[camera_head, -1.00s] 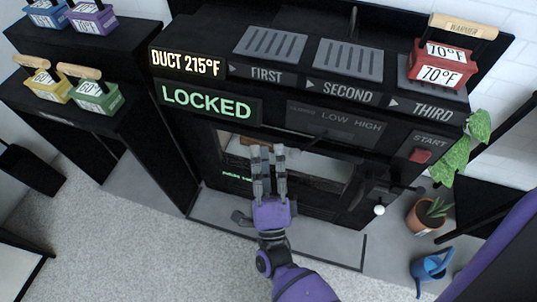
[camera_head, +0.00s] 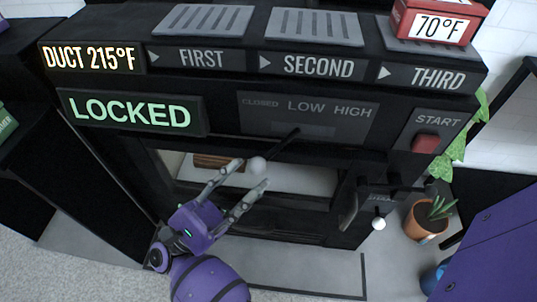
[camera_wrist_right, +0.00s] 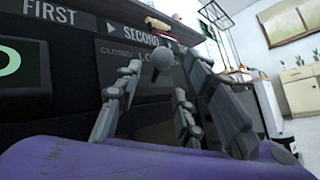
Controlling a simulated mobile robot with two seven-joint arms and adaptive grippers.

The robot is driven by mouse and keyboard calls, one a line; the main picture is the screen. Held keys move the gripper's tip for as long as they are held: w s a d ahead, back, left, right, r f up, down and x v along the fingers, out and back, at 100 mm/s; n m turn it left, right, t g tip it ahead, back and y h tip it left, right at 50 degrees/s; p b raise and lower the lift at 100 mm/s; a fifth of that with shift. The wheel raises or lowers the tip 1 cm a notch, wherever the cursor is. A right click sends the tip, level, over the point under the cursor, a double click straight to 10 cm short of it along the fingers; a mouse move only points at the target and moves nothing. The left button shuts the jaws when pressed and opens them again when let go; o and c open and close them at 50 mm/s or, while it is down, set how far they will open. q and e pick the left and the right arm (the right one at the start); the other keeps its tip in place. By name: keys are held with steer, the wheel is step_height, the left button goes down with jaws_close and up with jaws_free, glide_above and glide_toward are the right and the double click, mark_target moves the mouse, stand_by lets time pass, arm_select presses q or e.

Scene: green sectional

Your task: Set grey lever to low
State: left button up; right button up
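The grey lever has a round light-grey knob (camera_head: 257,165) on a dark rod. The rod runs up and right to the panel (camera_head: 308,108) marked CLOSED, LOW and HIGH, meeting it below LOW. The knob hangs down and left, on the CLOSED side. My right gripper (camera_head: 252,173) is open, with its fingers on either side of the knob; contact cannot be told. In the right wrist view the knob (camera_wrist_right: 162,58) shows between the spread fingers (camera_wrist_right: 165,75). My left gripper is not in view.
A green LOCKED display (camera_head: 131,112) and a DUCT 215°F sign (camera_head: 90,57) are at left. A red START button (camera_head: 426,144) is at right. Below it a second lever has a white knob (camera_head: 379,224). A potted plant (camera_head: 427,222) stands at right.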

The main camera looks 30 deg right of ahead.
mark_target(264, 158)
steer(key=p+x, duration=0.1)
steer(key=x, duration=0.5)
steer(key=shift+d+r, duration=0.1)
steer(key=shift+r, duration=0.05)
steer(key=shift+c, duration=0.4)
jaws_close()
